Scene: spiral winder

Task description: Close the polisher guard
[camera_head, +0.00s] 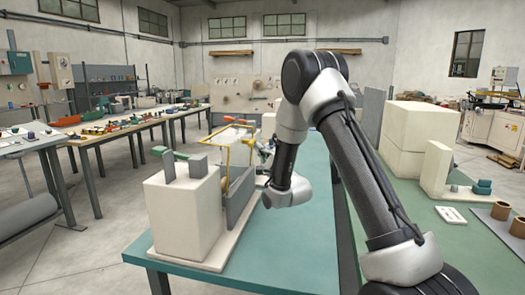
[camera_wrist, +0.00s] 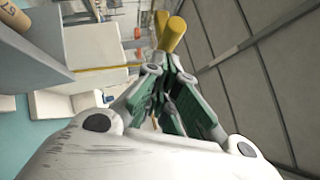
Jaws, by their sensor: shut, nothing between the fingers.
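The polisher, a pale block with grey uprights (camera_head: 185,215), stands on a cream base plate on the teal table. A guard with a yellow frame (camera_head: 226,143) stands up at its far side; I cannot tell its exact angle. My gripper (camera_wrist: 168,68) is shut and empty, its green-padded fingers together. In the wrist view a thick yellow bar (camera_wrist: 173,34) lies just beyond the fingertips; I cannot tell whether they touch it. In the head view my gripper is small and partly hidden among the guard and my arm.
The teal table (camera_head: 285,240) has clear room in front of the polisher. Large pale blocks (camera_head: 415,140) stand on the green table to the right, with brown cylinders (camera_head: 501,210) nearer. Workbenches with tools (camera_head: 110,127) stand at the left.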

